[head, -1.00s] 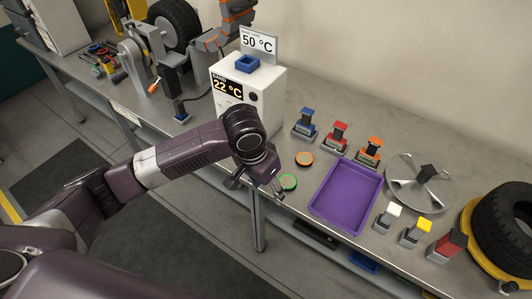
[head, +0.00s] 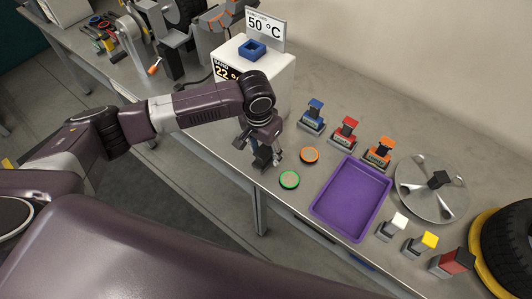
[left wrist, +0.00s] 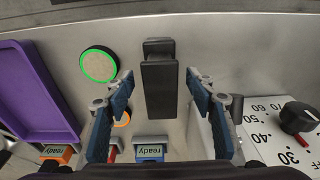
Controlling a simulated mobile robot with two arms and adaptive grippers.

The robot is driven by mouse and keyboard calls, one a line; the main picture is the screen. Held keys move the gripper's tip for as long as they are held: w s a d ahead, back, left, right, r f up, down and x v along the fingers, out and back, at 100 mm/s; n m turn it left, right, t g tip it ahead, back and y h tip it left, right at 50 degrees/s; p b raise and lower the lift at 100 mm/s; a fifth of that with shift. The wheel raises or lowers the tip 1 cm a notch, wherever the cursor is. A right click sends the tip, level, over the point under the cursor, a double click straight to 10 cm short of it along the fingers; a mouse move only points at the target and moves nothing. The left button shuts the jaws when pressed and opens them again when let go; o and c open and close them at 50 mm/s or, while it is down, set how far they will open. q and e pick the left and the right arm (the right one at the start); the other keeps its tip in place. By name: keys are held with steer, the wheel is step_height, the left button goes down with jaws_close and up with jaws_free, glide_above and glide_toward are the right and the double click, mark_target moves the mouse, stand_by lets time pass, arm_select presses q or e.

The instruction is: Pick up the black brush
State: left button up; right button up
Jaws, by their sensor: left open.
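The black brush (head: 263,158), a dark block with a narrower, raised part, stands on the grey bench near its front edge, below the white heater box. It also shows in the left wrist view (left wrist: 159,85), upright in the picture's middle. My left gripper (head: 266,146) is above it in the head view and partly covers it. In the left wrist view the open gripper (left wrist: 158,92) has one blue-padded finger on each side of the brush, with gaps on both sides. My right gripper is not in view.
A green-ringed disc (head: 289,180) and an orange disc (head: 310,155) lie right of the brush. A purple tray (head: 322,208) is further right. The white heater box (head: 275,75) stands close behind the arm. Blue (head: 312,115), red (head: 345,132) and orange (head: 379,152) stamps stand at the back.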

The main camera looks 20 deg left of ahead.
arm_select(q)
steer(key=shift+w+f, duration=0.2)
steer(key=shift+f, duration=0.5)
steer(key=shift+w+f, duration=0.1)
steer(key=shift+f, duration=0.3)
steer(key=c, duration=1.1)
jaws_close()
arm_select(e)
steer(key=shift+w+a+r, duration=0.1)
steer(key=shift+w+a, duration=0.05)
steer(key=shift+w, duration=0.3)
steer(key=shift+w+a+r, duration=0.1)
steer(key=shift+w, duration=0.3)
arm_select(q)
step_height(320, 180, up, 20)
steer(key=b, duration=0.2)
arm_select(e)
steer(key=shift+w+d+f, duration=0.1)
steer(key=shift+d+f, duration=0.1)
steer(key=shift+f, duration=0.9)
